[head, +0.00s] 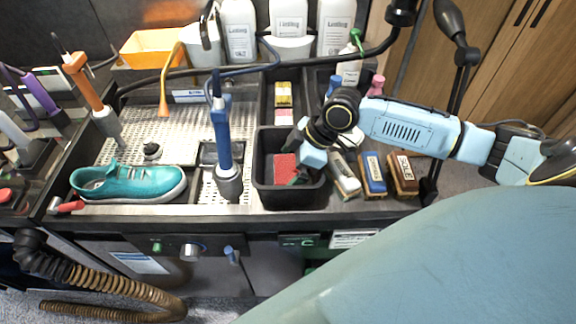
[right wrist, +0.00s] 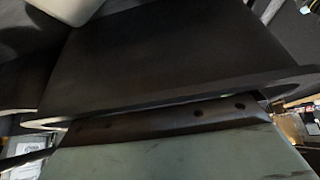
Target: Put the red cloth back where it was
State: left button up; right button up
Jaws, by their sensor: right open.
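The red cloth (head: 284,168) lies inside the black bin (head: 262,190) at the front middle of the bench, in the head view. My right gripper (head: 301,176) reaches down into the right side of this bin, beside the cloth. It is open, and its fingertips are partly hidden by the bin and the wrist. I cannot tell whether it touches the cloth. The right wrist view is filled mostly by dark surfaces at close range, and the cloth does not show there. My left gripper is not in view.
A teal sneaker (head: 130,183) sits on the perforated tray at left. A blue-handled tool (head: 222,140) stands just left of the bin. Several brushes, among them a blue one (head: 373,174) and a brown one (head: 402,174), lie right of it. White bottles (head: 239,32) stand behind.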

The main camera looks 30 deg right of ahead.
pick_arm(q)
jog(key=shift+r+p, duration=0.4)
pick_arm(e)
jog(key=v, duration=1.1)
jog(key=shift+f, duration=0.1)
dwell(0.6)
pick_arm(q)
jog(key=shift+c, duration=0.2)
